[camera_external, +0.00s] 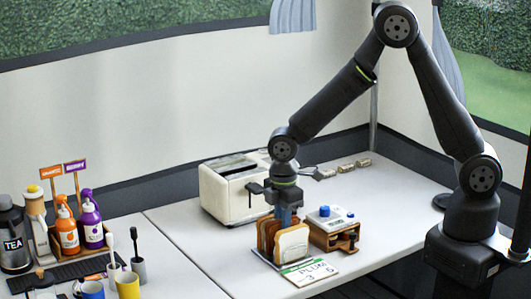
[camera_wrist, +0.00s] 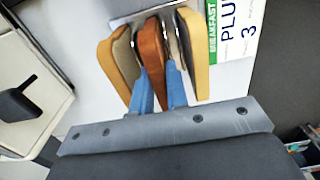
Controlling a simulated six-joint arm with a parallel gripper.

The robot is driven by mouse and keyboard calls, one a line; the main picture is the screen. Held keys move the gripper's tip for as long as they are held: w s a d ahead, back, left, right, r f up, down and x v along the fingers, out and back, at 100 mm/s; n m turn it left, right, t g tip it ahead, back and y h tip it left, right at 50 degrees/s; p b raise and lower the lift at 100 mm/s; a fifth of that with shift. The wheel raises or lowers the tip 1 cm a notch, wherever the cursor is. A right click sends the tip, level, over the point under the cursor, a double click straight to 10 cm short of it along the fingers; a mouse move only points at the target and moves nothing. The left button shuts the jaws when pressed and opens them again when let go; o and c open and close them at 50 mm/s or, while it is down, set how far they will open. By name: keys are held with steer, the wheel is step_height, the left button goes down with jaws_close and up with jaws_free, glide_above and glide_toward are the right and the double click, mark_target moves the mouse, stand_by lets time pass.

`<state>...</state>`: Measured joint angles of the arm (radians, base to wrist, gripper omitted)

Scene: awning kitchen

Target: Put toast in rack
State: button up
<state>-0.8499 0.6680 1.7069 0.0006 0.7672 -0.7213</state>
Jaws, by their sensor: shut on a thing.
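My gripper (camera_external: 285,214) points down over the toast rack, its blue fingers closed on the middle slice of toast. In the wrist view my gripper (camera_wrist: 160,88) has one finger on each side of this darker brown slice (camera_wrist: 152,52). A paler slice (camera_wrist: 118,65) stands to its left and another pale slice (camera_wrist: 194,55) to its right; the front pale slice (camera_external: 291,244) also shows in the external view. The metal rack (camera_wrist: 135,17) lies beneath, mostly hidden by the slices. The held slice is upright between the others; whether it rests on the rack's base is hidden.
A cream toaster (camera_external: 228,194) stands close behind and left of the rack. A wooden box with a blue knob (camera_external: 334,227) stands close to its right. A printed card (camera_external: 311,271) lies in front. Bottles (camera_external: 68,235) and mugs (camera_external: 128,285) are at the left.

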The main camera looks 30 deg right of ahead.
steer(key=shift+f, duration=0.15)
steer(key=o, duration=1.1)
steer(key=shift+r, duration=3.55)
steer(key=shift+f, duration=0.1)
steer(key=shift+f, duration=1.75)
steer(key=shift+o, duration=0.3)
